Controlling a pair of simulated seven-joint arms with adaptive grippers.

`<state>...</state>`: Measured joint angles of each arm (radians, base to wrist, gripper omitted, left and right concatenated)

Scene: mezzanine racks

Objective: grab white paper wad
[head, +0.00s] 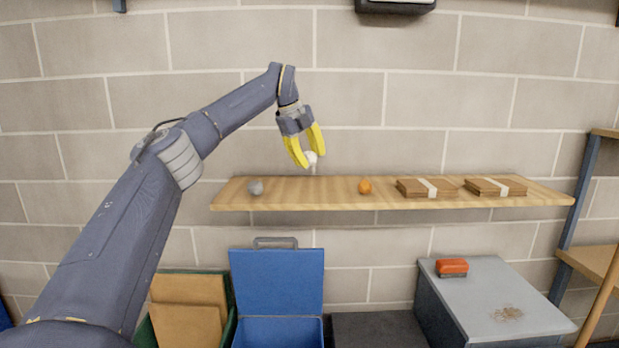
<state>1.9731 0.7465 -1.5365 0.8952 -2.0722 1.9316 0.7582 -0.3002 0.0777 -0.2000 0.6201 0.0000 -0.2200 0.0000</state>
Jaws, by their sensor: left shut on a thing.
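A small white paper wad (311,158) is between the yellow fingertips of my left gripper (309,160). The gripper points down and is shut on the wad. It holds the wad above the wooden shelf (320,199), apart from the board as far as I can see. The fingers partly hide the wad. My right gripper is not in the head view.
On the shelf are a grey wad (255,187), an orange ball-like thing (365,186) and two banded brown stacks (412,189) (484,187). Below are an open blue box (277,281), a green bin (232,322) with cardboard and a grey cabinet (480,275) bearing a red brush-like block (451,266).

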